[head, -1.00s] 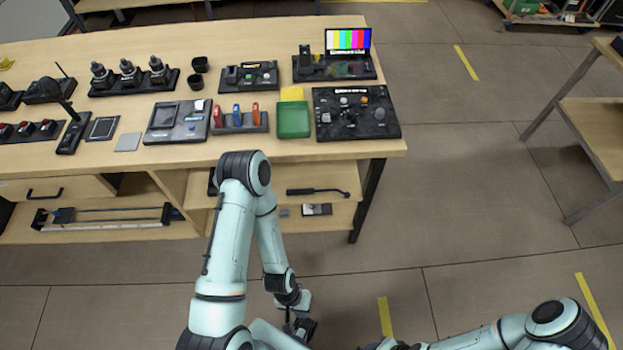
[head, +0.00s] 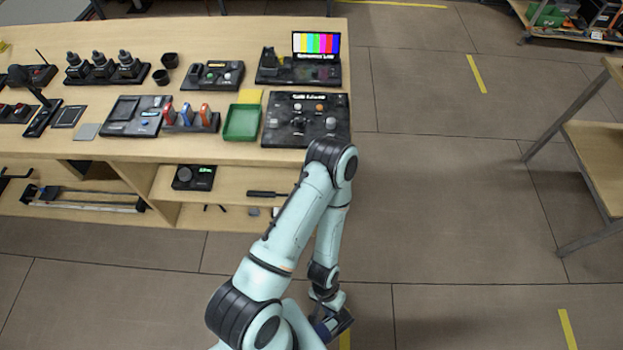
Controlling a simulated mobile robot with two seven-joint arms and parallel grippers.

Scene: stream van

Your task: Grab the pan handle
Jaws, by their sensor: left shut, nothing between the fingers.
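A black rod-like handle, which looks like the pan handle (head: 265,194), lies on the open shelf under the bench. Its thick grip end shows, and the rest is hidden behind my left arm. My left gripper (head: 333,325) is low at the bottom of the head view, over the floor. It is shut and empty, in front of the shelf and well apart from the handle. My right gripper is not in view.
The bench top (head: 310,170) carries control panels, a green tray (head: 242,122) and a colour-bar screen (head: 316,45). A black device with a green display (head: 193,178) sits on the shelf. Another table (head: 600,140) stands at the right. The floor between is clear.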

